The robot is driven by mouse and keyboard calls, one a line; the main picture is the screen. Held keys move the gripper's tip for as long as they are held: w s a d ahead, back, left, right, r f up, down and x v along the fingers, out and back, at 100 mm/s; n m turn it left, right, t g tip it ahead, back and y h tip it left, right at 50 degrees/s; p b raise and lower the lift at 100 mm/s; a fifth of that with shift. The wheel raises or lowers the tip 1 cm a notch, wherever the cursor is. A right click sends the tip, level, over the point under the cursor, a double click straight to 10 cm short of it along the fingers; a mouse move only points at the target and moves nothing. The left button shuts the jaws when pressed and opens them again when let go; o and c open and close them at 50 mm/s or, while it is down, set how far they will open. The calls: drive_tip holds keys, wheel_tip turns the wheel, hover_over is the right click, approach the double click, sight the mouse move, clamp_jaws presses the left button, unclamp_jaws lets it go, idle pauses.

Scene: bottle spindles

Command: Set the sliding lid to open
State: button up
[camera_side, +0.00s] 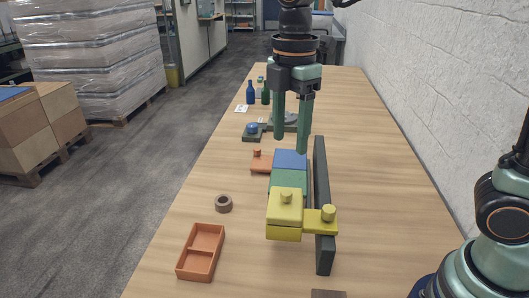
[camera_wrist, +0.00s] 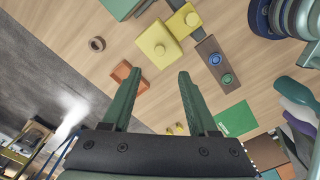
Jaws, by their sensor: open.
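A yellow block (camera_side: 286,204) with a round knob on top stands at the near end of a row with a green block (camera_side: 289,181) and a blue block (camera_side: 290,159). A yellow arm with a second knob (camera_side: 328,213) joins it on the right and lies across a long dark rail (camera_side: 321,180). This yellow piece looks like the sliding lid; what lies under it is hidden. The yellow block also shows in the wrist view (camera_wrist: 158,45). My gripper (camera_side: 291,145) is open and empty above the far end of the row, pointing down.
An orange two-part tray (camera_side: 201,252) and a brown ring (camera_side: 223,204) lie at left. An orange piece with a knob (camera_side: 261,162) sits beside the blue block. Blue and green bottles (camera_side: 251,93) stand farther back. A brown plate with round knobs (camera_wrist: 215,64) lies near the yellow piece.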

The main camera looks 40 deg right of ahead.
sight(286, 192)
wheel_tip(286, 192, down, 12)
idle(0.5)
clamp_jaws()
drive_tip(key=shift+r, duration=0.1)
idle(1.3)
